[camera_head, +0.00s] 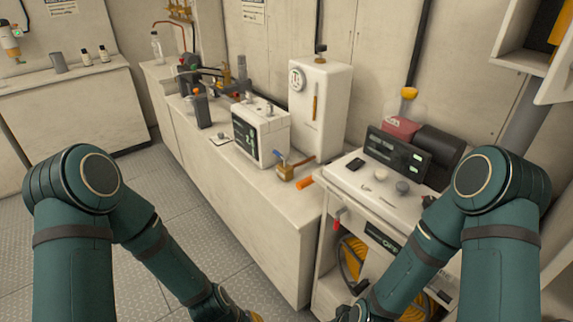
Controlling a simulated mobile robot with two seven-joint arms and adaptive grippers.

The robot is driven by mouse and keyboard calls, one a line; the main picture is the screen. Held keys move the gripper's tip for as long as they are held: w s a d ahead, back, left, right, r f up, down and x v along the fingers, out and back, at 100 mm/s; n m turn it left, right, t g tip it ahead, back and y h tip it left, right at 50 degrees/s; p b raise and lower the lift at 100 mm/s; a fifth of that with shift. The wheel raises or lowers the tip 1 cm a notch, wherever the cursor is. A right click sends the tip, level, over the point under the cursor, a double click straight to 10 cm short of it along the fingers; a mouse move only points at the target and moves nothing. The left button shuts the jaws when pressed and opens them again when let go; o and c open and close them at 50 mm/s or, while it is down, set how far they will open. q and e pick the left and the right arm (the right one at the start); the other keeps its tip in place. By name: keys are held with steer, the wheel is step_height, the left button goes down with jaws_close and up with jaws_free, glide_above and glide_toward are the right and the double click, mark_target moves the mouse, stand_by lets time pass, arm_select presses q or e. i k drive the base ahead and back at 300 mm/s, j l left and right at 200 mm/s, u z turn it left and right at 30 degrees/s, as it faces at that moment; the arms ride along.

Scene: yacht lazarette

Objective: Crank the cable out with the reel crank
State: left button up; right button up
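Yellow cable (352,258) lies coiled in the open lower bay of the white cabinet on the right. More of the coil shows lower down, partly hidden behind my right forearm. I cannot make out the reel crank; a small red handle-like part (337,221) sits on the cabinet's left front edge, but I cannot tell what it is. My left arm reaches down to the bottom edge, left of the cabinet. My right arm crosses in front of the cabinet's bay, down and left.
The cabinet top (345,187) carries a dark display unit (397,150) and knobs. A long white counter (262,205) behind holds a white meter box (260,132), a brass padlock (285,172) and a tall white case (318,105). The metal floor (180,190) at left is clear.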

mark_target(361, 291)
steer(key=k+z, duration=0.1)
steer(key=z, duration=0.25)
steer(key=k+z, duration=0.1)
steer(key=z, duration=0.3)
steer(key=k+l, duration=0.1)
steer(key=k, duration=0.2)
steer(key=k+l, duration=0.1)
steer(key=k, duration=0.2)
steer(key=i+l+z, duration=0.15)
steer(key=z, duration=0.15)
steer(key=i, duration=0.05)
